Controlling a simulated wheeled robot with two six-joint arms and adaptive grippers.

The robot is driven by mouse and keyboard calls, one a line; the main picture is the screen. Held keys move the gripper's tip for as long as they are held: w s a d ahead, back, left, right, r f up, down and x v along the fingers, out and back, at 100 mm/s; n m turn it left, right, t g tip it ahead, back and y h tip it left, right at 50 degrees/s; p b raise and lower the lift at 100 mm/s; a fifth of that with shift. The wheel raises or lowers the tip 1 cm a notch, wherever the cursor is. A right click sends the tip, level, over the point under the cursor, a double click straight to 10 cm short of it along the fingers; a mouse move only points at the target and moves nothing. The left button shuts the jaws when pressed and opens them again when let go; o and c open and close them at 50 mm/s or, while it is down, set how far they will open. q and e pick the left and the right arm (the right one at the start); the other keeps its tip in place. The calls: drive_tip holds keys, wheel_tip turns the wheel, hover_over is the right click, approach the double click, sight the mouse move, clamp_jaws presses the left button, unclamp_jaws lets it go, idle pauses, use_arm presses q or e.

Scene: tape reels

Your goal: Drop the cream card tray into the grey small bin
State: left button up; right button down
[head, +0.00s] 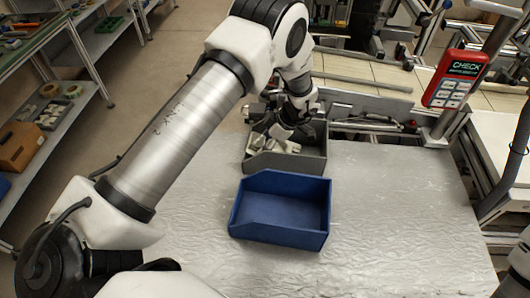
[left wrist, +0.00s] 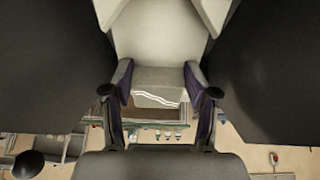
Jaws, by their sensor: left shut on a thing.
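The grey small bin (head: 288,164) stands on the silver table, behind the blue bin. My left gripper (head: 292,133) points down at the grey bin, over its rear part. In the left wrist view its two fingers (left wrist: 159,92) are closed on a pale cream piece, which I take as the cream card tray (left wrist: 158,80). In the head view the gripper and wrist hide much of the held piece. Several pale pieces (head: 281,146) show inside the grey bin; I cannot tell whether the held tray touches them. My right gripper is not in view.
An empty blue bin (head: 278,236) stands right in front of the grey bin. The silver table (head: 400,215) is clear to the right. A red CHECK device (head: 456,78) is mounted on a post at the back right. Shelves with boxes (head: 20,146) stand at the left.

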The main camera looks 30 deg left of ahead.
use_arm(q)
drive_tip(key=shift+s+d+f, duration=0.1)
drive_tip(key=shift+s+f, duration=0.4)
drive_tip(key=shift+c, duration=0.4)
drive_tip(key=o, duration=0.9)
drive_tip(key=shift+w+f, duration=0.15)
drive_tip(key=shift+w, duration=0.1)
drive_tip(key=o, duration=0.3)
drive_tip(key=shift+w+a+f, duration=0.2)
drive_tip(key=shift+w+a, duration=0.05)
drive_tip(key=shift+a, duration=0.05)
drive_tip(key=shift+w, duration=0.1)
drive_tip(key=shift+s+d+r, duration=0.15)
drive_tip(key=shift+s+r, duration=0.05)
drive_tip(key=shift+r, duration=0.25)
drive_tip(key=shift+w+d+r, duration=0.1)
drive_tip(key=shift+d+r, duration=0.1)
drive_tip(key=shift+r, duration=0.1)
drive_tip(key=b+v, duration=0.2)
drive_tip(key=v, duration=0.8)
drive_tip(key=shift+w+r, duration=0.25)
drive_tip(key=shift+r, duration=0.1)
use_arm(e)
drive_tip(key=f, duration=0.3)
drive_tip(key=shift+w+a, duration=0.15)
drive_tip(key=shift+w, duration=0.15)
